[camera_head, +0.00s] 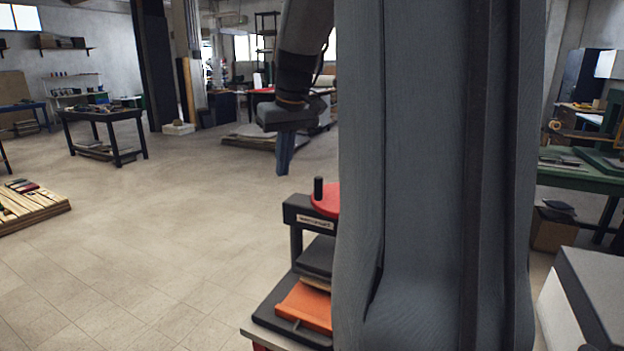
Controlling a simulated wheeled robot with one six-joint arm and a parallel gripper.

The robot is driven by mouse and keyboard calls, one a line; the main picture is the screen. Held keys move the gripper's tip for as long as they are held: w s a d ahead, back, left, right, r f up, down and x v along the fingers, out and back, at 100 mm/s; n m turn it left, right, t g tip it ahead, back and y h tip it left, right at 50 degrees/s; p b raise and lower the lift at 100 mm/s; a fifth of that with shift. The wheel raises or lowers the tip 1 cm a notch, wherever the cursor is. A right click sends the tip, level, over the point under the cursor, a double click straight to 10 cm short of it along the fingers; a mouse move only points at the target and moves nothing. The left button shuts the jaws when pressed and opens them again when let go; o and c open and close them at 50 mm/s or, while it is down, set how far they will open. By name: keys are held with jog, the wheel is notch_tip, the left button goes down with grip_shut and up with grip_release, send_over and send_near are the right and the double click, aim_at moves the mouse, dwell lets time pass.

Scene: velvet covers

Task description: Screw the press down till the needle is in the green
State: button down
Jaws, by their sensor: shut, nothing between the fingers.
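The press (299,215) stands on a small stand at the lower middle of the head view, with a dark frame. Its red handwheel (325,199) carries an upright black knob (319,188). A dark plate sits under the frame, with an orange piece (306,305) in front of it on the base. My own grey column hides the right side of the press. No gauge or needle can be seen. My gripper (284,168) points down, shut and empty, above and to the left of the knob in the picture, apart from it.
A wooden pallet (32,208) with items lies at the left. A dark workbench (103,120) stands further back. The floor left of the press is clear.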

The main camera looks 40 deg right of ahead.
notch_tip(320, 180, up, 7)
jog(key=b, duration=0.1)
send_over(317, 178)
jog(key=w, duration=0.3)
jog(key=shift+t, duration=0.3)
jog(key=f, duration=0.3)
jog(key=f+p, duration=0.1)
jog(key=f, duration=0.2)
jog(key=d+f+p, duration=0.1)
jog(key=f, duration=0.2)
jog(key=shift+f, duration=0.1)
jog(key=shift+s+a+f+p, duration=0.15)
jog(key=shift+s+p, duration=0.15)
jog(key=shift+s, duration=0.35)
jog(key=shift+s+a+p, duration=0.3)
jog(key=shift+s+a, duration=0.05)
jog(key=shift+s, duration=0.45)
